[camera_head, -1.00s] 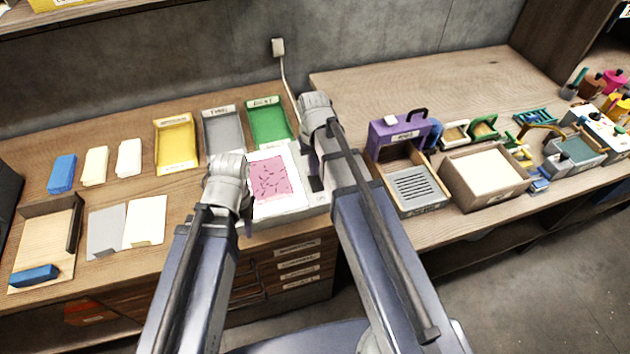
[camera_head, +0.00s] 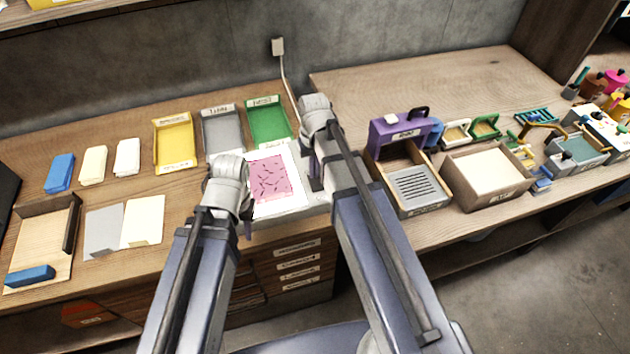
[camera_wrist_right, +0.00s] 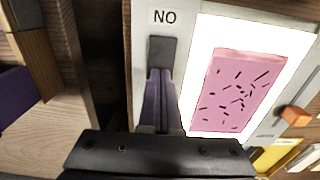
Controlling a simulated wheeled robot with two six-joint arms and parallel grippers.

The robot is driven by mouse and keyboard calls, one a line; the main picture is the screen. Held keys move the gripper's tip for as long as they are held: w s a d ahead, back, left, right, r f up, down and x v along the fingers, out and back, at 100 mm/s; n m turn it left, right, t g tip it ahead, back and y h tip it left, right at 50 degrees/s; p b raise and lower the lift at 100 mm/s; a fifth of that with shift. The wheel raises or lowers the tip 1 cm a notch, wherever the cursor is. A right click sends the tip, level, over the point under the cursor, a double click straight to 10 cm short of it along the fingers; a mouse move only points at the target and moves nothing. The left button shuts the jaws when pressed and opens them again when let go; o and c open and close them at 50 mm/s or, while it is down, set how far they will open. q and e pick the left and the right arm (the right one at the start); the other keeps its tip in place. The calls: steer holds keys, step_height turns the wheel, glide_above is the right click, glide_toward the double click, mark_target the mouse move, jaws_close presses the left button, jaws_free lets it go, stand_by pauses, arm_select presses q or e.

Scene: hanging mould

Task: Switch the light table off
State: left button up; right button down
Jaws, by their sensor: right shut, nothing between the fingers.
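The light table (camera_head: 293,204) stands in the middle of the bench, its panel glowing white under a pink slab (camera_head: 268,178) with dark marks. The wrist view shows the lit panel (camera_wrist_right: 204,62) and a dark switch (camera_wrist_right: 162,52) beside it. A label there reads "NO", as seen in that view. My right gripper (camera_wrist_right: 157,74) is shut and empty, its tips at the switch's near edge; I cannot tell whether they touch. In the head view my right gripper (camera_head: 315,183) hides the switch. My left gripper (camera_head: 247,228) hangs at the table's left front, mostly hidden by its arm.
Yellow (camera_head: 174,143), grey (camera_head: 223,130) and green (camera_head: 268,121) trays stand behind. A purple box (camera_head: 400,130) and an open drawer-like tray (camera_head: 416,190) are close on the right. A white cable (camera_head: 285,80) runs to the wall. An orange block (camera_wrist_right: 296,115) sits beside the panel.

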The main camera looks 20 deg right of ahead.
steer(key=shift+f, duration=0.25)
step_height(320, 180, up, 7)
steer(key=p, duration=0.6)
steer(key=shift+r+p, duration=0.1)
steer(key=shift+p, duration=0.3)
steer(key=shift+s+a, duration=0.15)
steer(key=s+a+n+h, duration=0.1)
steer(key=s+a+n, duration=0.2)
steer(key=s+a, duration=0.7)
steer(key=s, duration=0.4)
